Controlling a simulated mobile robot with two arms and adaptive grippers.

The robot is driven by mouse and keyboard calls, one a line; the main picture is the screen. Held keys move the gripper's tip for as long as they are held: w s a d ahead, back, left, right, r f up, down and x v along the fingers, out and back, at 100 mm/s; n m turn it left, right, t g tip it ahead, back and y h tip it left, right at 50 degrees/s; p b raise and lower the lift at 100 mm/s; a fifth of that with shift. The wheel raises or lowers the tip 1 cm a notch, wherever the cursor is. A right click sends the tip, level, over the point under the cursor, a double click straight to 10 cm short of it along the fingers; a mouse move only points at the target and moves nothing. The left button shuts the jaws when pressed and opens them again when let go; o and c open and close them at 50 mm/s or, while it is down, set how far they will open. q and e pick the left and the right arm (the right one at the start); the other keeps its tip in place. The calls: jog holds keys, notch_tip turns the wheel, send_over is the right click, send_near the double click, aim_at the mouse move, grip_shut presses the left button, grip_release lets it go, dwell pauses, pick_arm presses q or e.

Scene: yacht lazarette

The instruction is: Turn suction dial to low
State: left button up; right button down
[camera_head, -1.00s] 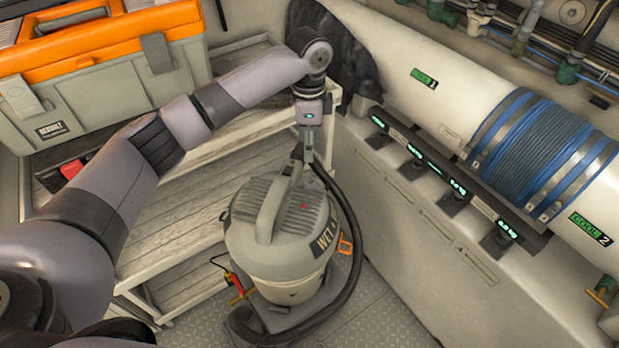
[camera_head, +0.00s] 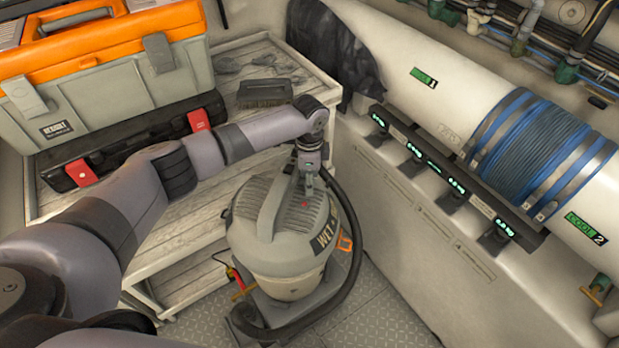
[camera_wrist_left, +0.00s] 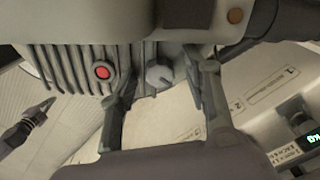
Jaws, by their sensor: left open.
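The wet vacuum (camera_head: 285,235), grey with a ribbed lid and a top handle, stands on the floor beside the shelf. Its suction dial (camera_wrist_left: 160,74) is a small grey knob with a pointer ridge, right of a red button (camera_wrist_left: 102,72) in the left wrist view. My left gripper (camera_wrist_left: 165,82) is open, its two fingers on either side of the dial with visible gaps. In the head view my left gripper (camera_head: 309,188) is low over the back of the lid, and the dial is hidden there. My right gripper is not in view.
A black hose (camera_head: 352,270) curves around the vacuum's right side. A wooden shelf (camera_head: 200,215) with an orange-lidded toolbox (camera_head: 110,75) and a brush (camera_head: 265,93) is at left. White tanks and a row of small displays line the right wall.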

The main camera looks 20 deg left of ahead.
pick_arm(q)
grip_shut()
dwell(0.5)
